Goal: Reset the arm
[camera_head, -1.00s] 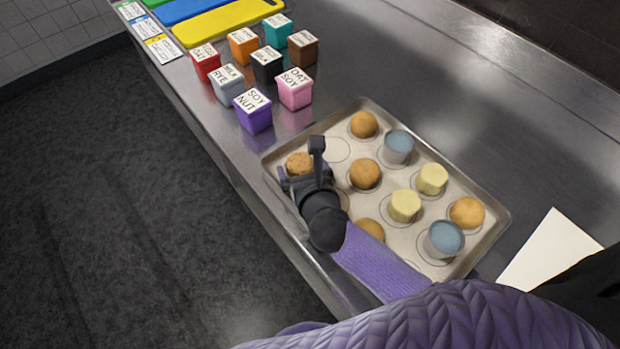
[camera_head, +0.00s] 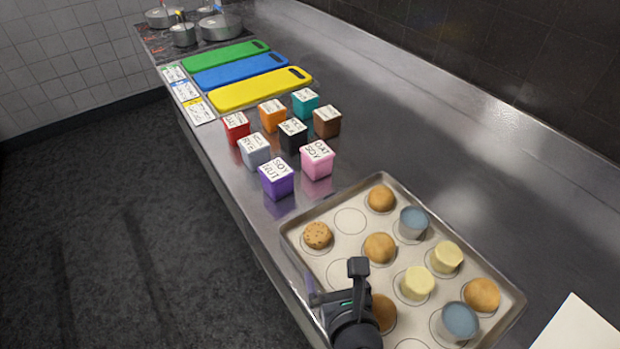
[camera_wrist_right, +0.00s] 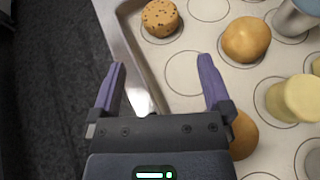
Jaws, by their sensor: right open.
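My right gripper (camera_head: 335,285) is over the near left edge of the baking tray (camera_head: 512,312). In the right wrist view it is open (camera_wrist_right: 160,85), its two purple fingers apart with nothing between them. The speckled round item (camera_head: 317,235) sits on the tray beyond the fingers and also shows in the right wrist view (camera_wrist_right: 160,17). A plain brown round item (camera_head: 383,312) lies beside the gripper, partly hidden by it. My left gripper is not seen.
The tray also holds several brown rounds (camera_head: 380,248), pale yellow cylinders (camera_head: 418,284) and blue-topped metal cups (camera_head: 459,321). Labelled boxes (camera_head: 277,178), cutting boards (camera_head: 262,90) and pots (camera_head: 220,27) stand farther along the counter. A white sheet (camera_head: 578,328) lies at right.

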